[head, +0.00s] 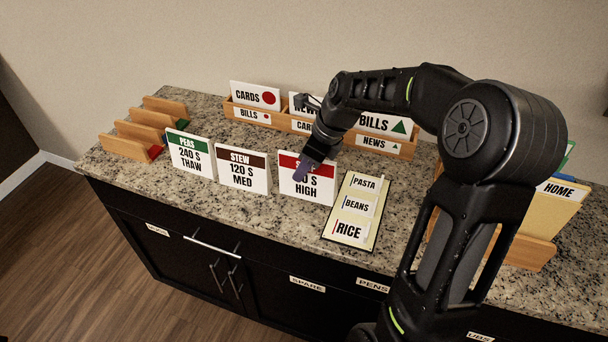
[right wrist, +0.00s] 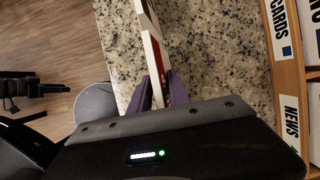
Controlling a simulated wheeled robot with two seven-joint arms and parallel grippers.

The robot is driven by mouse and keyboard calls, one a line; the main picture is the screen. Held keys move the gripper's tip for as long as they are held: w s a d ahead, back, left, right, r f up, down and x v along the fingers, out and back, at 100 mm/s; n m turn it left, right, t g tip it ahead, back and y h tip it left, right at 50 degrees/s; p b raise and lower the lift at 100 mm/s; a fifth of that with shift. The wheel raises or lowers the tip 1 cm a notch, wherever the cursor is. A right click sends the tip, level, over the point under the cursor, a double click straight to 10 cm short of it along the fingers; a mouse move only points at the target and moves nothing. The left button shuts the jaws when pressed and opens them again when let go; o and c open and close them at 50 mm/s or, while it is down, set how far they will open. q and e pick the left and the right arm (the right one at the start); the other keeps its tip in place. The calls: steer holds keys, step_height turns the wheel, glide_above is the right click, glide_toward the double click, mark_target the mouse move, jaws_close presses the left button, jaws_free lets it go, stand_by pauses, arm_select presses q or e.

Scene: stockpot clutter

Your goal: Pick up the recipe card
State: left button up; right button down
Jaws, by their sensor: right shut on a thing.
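A white card with a red top band (head: 307,186) stands upright on the counter, its lower line reading HIGH. My right gripper (head: 305,170) comes down on it from above and covers part of its text. In the right wrist view, the purple fingers (right wrist: 162,92) are shut on this card (right wrist: 150,48), one on each face. The card's lower edge appears at counter level; I cannot tell if it touches. To its left stand a brown-banded STEW card (head: 243,171) and a green-banded PEAS card (head: 190,154). My left gripper is not seen.
A yellow board (head: 339,229) with PASTA, BEANS and RICE labels lies close to the right. A wooden rack (head: 281,124) with labelled cards stands behind. Slotted wooden holders (head: 122,147) are at the left, and a HOME folder (head: 549,212) is at the right. The counter's front edge is near.

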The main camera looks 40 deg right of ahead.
step_height(320, 180, up, 8)
steer(key=shift+r, duration=0.15)
stand_by(0.7)
